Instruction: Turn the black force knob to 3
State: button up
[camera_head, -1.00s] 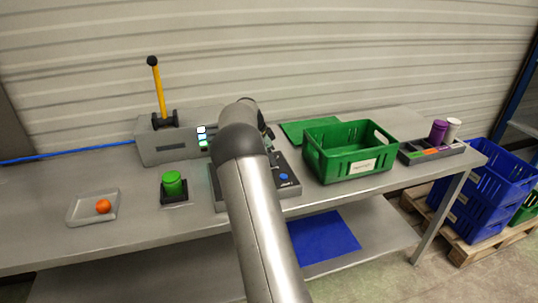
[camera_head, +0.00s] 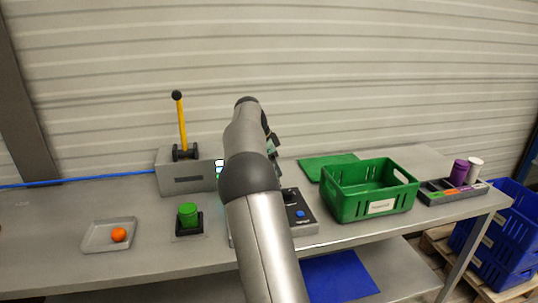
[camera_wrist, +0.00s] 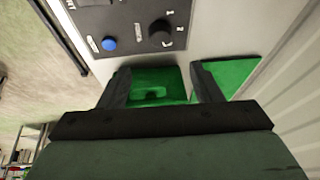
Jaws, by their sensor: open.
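The black force knob (camera_wrist: 160,32) shows in the wrist view on a dark panel (camera_wrist: 128,14), with small white numerals beside it; I cannot read its setting surely. A blue button (camera_wrist: 109,44) sits left of it on the panel. In the head view, the panel (camera_head: 306,225) is partly hidden behind my arm; the knob (camera_head: 290,196) is small there, behind the blue button (camera_head: 300,214). My gripper (camera_wrist: 161,74) is open and empty in the wrist view, its fingers apart from the knob, which lies beyond their tips. In the head view, the gripper (camera_head: 272,146) is mostly hidden by my arm.
A green crate (camera_head: 345,205) stands right of the panel, with a green mat (camera_head: 312,168) behind it.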

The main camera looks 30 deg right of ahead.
jog(key=v, duration=0.4)
jog(key=shift+r, duration=0.1)
dwell(0.4)
